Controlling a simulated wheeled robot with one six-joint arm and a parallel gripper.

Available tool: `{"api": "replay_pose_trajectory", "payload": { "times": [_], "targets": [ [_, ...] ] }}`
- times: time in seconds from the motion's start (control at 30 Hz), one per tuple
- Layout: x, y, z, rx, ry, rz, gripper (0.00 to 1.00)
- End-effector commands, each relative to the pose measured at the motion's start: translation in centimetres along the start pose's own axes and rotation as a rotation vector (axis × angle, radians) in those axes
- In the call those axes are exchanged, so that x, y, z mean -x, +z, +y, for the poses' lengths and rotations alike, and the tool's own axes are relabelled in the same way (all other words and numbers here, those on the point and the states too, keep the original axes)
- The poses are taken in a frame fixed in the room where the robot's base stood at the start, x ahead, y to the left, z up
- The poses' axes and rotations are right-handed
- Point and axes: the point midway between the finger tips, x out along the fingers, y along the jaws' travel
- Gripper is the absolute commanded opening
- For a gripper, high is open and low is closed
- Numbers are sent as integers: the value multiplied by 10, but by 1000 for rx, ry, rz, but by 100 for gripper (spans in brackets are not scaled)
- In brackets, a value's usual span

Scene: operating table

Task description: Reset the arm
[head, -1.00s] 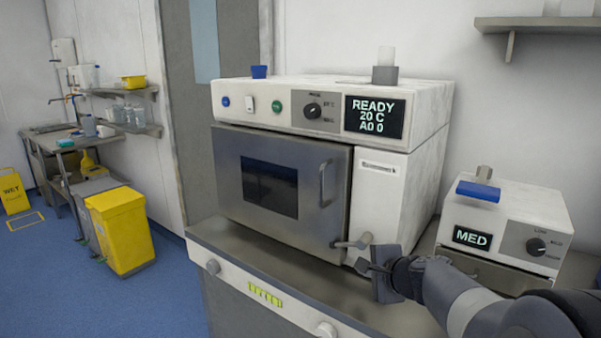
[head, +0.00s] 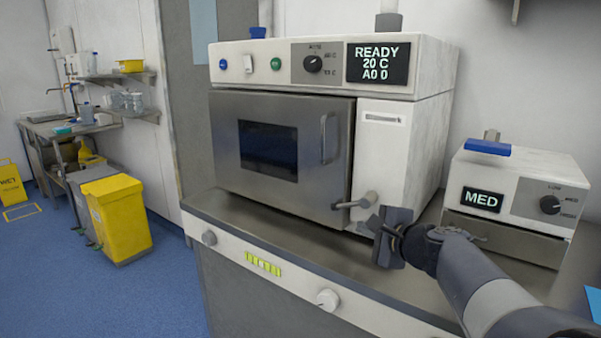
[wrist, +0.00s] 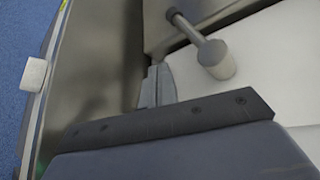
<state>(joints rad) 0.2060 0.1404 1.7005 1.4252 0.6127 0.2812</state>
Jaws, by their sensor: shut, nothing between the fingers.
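My gripper (head: 374,223) is shut and empty in front of the lower right of a white and steel machine (head: 281,148). Its closed fingers also show in the wrist view (wrist: 157,86). They are close to a grey lever handle (head: 356,203) at the machine's door edge. That lever shows just right of the fingers in the wrist view (wrist: 213,55), apart from them in the picture. The machine's door looks shut, and its display (head: 378,63) reads READY, 20 C, A0 0. My arm stretches in from the lower right.
A smaller white unit (head: 537,180) with a MED display and a blue item on top stands to the right. The steel counter (head: 260,217) has knobs along its front.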

Motion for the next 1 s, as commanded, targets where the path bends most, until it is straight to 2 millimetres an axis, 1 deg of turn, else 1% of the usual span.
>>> {"api": "replay_pose_trajectory", "payload": {
  "times": [0.03, 0.53, 1.0],
  "targets": [
    [-1, -1, 5, -5, -12, -5, 0],
    [3, 4, 6, -54, -115, -68, 0],
    [11, 12, 8, -92, -212, -137, 0]
  ]
}}
